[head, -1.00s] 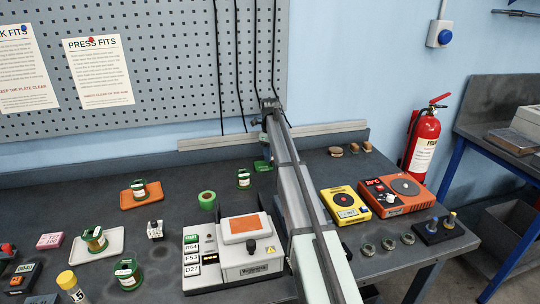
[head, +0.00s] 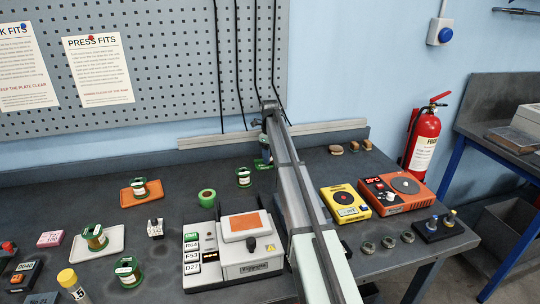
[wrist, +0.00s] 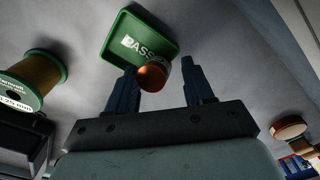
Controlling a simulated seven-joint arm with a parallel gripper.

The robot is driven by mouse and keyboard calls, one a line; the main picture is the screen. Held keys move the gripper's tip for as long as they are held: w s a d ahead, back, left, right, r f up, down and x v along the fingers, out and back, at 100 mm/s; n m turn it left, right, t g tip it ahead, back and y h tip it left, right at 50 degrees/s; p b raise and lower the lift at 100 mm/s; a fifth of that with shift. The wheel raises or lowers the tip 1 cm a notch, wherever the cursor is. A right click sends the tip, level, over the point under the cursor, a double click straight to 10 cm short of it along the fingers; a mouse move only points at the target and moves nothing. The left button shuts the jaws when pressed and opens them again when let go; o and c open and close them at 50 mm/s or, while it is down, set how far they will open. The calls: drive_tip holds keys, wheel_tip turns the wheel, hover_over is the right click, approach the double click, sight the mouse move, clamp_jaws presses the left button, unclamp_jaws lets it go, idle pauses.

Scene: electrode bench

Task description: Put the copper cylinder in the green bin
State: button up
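In the wrist view the copper cylinder (wrist: 153,77) shows its round end between my gripper's (wrist: 160,68) two dark fingers. It lies close to the left finger, with a gap to the right finger, so the gripper looks open around it. The green bin (wrist: 118,52), marked PASS, is just beyond the fingertips, and the cylinder overlaps its near edge in the picture. I cannot tell whether the cylinder touches the bin. In the head view the green bin (head: 262,164) shows only in part behind my gripper (head: 264,150); the cylinder cannot be made out there.
A green-flanged spool (head: 244,177) stands left of the bin, with a green tape roll (head: 207,198) nearer. A white bench device (head: 250,258) is in front. Small round pieces (head: 354,149) lie at the back.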

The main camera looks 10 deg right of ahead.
drive_tip(key=shift+o, duration=0.3)
drive_tip(key=shift+r, duration=0.1)
wheel_tip(320, 180, up, 13)
idle(0.4)
